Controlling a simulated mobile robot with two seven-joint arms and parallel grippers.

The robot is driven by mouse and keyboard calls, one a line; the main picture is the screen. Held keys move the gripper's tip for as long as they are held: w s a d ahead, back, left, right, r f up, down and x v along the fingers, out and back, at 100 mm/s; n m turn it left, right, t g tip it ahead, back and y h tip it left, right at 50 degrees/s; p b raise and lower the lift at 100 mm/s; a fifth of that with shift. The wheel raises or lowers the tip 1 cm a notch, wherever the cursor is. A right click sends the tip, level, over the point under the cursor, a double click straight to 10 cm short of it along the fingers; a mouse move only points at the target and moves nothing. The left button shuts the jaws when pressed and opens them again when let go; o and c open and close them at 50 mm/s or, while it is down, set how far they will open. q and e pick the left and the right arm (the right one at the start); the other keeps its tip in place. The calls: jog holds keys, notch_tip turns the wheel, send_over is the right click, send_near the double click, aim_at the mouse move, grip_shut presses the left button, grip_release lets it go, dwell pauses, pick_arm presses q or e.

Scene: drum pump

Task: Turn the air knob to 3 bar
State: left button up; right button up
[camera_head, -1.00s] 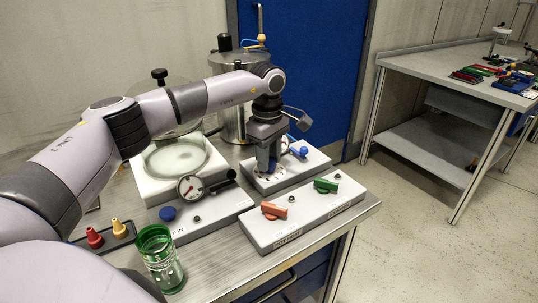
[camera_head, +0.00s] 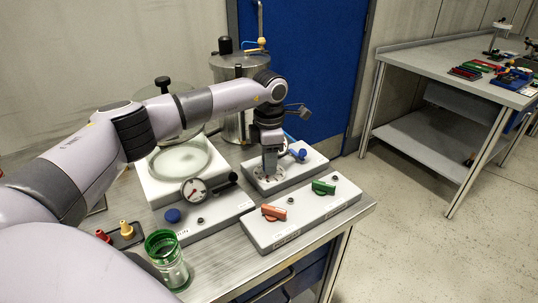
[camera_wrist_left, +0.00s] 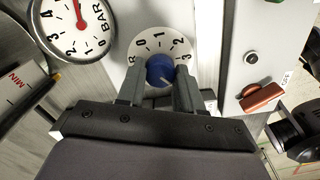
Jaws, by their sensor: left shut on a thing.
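The air knob (camera_wrist_left: 160,71) is a blue knob on a round white dial (camera_wrist_left: 157,40) with black numbers 0, 1, 2 and 3 around it, seen in the left wrist view. My left gripper (camera_wrist_left: 160,85) has a finger on each side of the knob and is shut on it. A short pale mark shows on the knob's lower right. In the head view my left gripper (camera_head: 269,172) points down at the dial on the rear panel and hides the knob. A BAR gauge (camera_wrist_left: 75,27) with a red needle pointing up is partly cut off. My right gripper is out of view.
A blue-handled valve (camera_head: 298,154) sits close to the gripper. The front panel carries a red switch (camera_head: 273,212) and a green switch (camera_head: 323,187). A small gauge (camera_head: 193,190) and a green-rimmed glass (camera_head: 167,262) stand to the left.

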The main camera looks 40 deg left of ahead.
pick_arm(q)
jog(key=n+p, duration=0.1)
jog(key=n, duration=0.4)
jog(key=shift+r+n+p, duration=0.15)
jog(key=shift+n+p, duration=0.15)
jog(key=shift+p, duration=0.05)
jog(key=shift+n+p, duration=0.6)
jog(key=shift+n, duration=1.4)
jog(key=shift+w, duration=0.1)
jog(key=o, duration=1)
jog(key=shift+o, duration=0.2)
jog(key=shift+d+r+b, duration=0.15)
jog(key=shift+r+b, duration=0.35)
jog(key=shift+r, duration=3)
